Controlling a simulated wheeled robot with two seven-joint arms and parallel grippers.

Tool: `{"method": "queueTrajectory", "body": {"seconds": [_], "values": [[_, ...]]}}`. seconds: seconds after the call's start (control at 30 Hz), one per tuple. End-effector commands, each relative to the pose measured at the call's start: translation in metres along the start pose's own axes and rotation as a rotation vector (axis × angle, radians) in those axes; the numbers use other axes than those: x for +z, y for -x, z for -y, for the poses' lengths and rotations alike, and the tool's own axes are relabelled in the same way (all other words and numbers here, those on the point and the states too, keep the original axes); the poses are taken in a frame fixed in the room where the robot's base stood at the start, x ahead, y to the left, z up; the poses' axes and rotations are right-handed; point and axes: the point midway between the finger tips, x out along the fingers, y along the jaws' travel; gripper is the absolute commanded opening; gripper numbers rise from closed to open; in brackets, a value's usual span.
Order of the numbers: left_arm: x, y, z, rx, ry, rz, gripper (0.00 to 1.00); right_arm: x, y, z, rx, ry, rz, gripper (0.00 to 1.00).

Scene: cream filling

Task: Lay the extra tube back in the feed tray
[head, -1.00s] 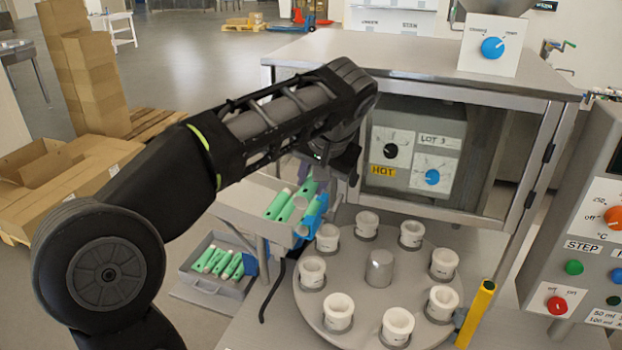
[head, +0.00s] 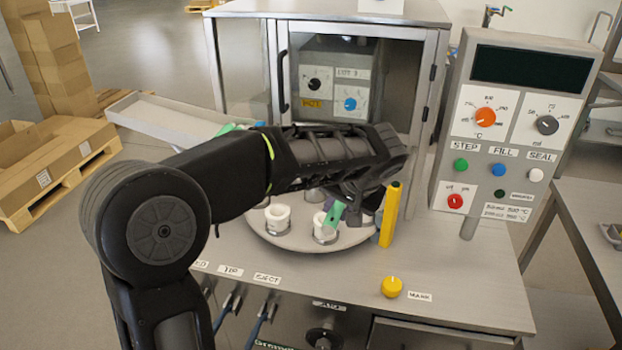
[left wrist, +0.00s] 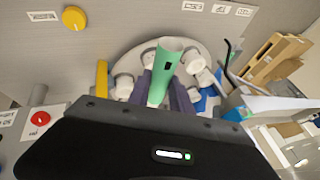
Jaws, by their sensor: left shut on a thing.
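My left gripper (head: 354,208) is shut on a green tube (head: 335,213), held tilted over the near right part of the round turntable (head: 290,245). The left wrist view shows the tube (left wrist: 168,68) upright in the picture between the dark purple fingers, with a small black mark on its side. The feed tray (head: 165,114) is a pale sloped trough left of the cabinet, well away from the gripper. A bit of green tube (head: 228,128) shows at its lower end; my arm hides the rest there. My right gripper is out of view.
White cups (head: 278,217) stand in holders around the turntable. A yellow post (head: 390,214) stands close to the right of my gripper. A control panel (head: 510,130) rises at the right, and a glass-fronted cabinet (head: 232,65) stands behind. The bench front right is mostly clear.

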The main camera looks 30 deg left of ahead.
Motion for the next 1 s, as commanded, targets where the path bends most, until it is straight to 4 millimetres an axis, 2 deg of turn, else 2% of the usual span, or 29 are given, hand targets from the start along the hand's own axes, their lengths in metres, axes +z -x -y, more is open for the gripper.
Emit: {"method": "queueTrajectory", "body": {"seconds": [0.03,0.2,0.3,0.4,0.53,1.0], "values": [[0.011,-0.019,-0.024,0.002,-0.023,0.001,0.0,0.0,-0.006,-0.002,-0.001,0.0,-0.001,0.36],[0.043,-0.063,-0.092,0.026,-0.066,-0.017,0.0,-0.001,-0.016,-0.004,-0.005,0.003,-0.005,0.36],[0.06,-0.079,-0.117,0.041,-0.084,-0.023,0.0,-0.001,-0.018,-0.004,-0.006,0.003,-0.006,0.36],[0.071,-0.087,-0.132,0.053,-0.093,-0.026,0.0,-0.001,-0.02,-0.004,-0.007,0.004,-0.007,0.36],[0.075,-0.09,-0.139,0.058,-0.096,-0.028,0.0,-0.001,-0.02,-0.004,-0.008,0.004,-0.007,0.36],[0.075,-0.09,-0.138,0.058,-0.095,-0.028,0.0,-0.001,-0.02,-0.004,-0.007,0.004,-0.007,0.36]]}}
